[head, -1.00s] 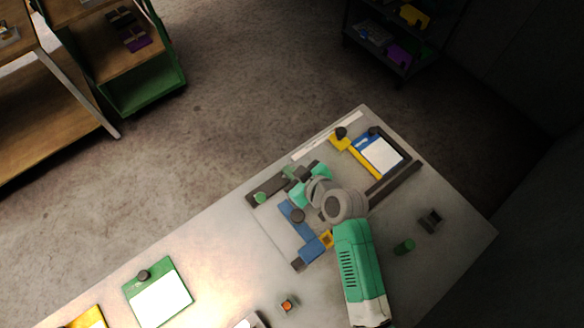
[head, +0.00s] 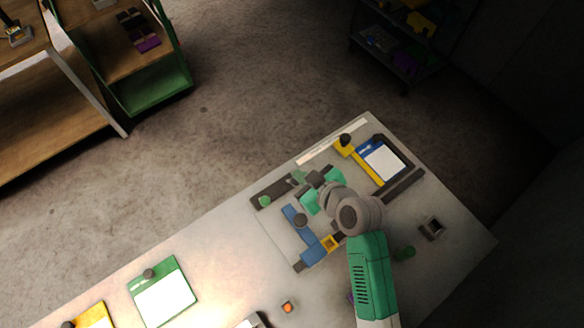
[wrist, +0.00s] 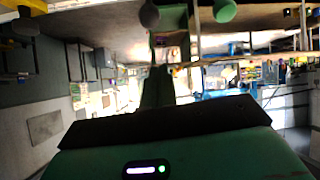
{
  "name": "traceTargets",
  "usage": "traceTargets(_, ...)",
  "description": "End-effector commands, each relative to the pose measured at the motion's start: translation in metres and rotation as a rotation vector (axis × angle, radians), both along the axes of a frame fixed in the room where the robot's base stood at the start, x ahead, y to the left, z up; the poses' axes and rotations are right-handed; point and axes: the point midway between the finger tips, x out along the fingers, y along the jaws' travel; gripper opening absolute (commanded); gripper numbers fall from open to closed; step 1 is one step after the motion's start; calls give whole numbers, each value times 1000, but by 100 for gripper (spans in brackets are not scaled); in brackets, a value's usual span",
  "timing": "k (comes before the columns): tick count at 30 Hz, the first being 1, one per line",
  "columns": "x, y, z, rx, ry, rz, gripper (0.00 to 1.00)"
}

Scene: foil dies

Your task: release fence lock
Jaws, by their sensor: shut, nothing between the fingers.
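A fixture on the bench has a dark bar with a green knob (head: 265,201) at its left end and a blue L-shaped fence (head: 309,243) with a dark round knob (head: 300,220). A yellow bar (head: 365,165) with a black knob (head: 345,139) lies at the fixture's right. I cannot tell which knob is the fence lock. My gripper (head: 313,181) is over the dark bar, partly hidden by my green and grey wrist. In the wrist view my gripper (wrist: 157,75) is shut and empty, with a grey knob (wrist: 149,14) and a green knob (wrist: 224,11) beyond it.
A blue-framed white card (head: 383,160) lies near the bench's back corner. A grey block (head: 432,228) and a green cylinder (head: 405,253) sit right of my arm. A small orange button (head: 287,307) and a green clipboard (head: 163,292) lie toward the front left.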

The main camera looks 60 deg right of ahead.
Motion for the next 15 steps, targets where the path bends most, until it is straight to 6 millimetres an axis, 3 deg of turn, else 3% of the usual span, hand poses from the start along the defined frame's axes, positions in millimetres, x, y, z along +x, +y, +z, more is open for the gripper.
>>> traceTargets(6,-24,9,14,0,-1,0,0)
traceTargets(15,-28,10,17,-1,-1,1,0)
